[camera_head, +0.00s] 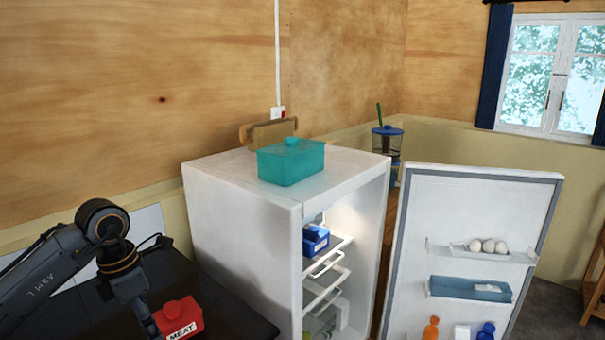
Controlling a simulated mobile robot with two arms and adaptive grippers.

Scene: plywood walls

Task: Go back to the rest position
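My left arm comes in at the lower left over a dark countertop (235,315). Its gripper points down at the bottom edge, beside a red box labelled MEAT (180,316); its fingertips are cut off or hidden, so I cannot tell whether it is open or touches the box. My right gripper is not in view. A white fridge (240,222) stands in the middle with its door (480,210) wide open to the right. A blue box (315,240) sits on the upper shelf inside. A teal lidded box (291,162) rests on the fridge top.
The door holds eggs (487,246), a blue tray (470,289) and bottles (431,328). A blue-lidded container (387,143) stands behind the fridge. A wooden piece (268,133) is behind the teal box. Plywood walls close off the back; a window (550,75) is at upper right.

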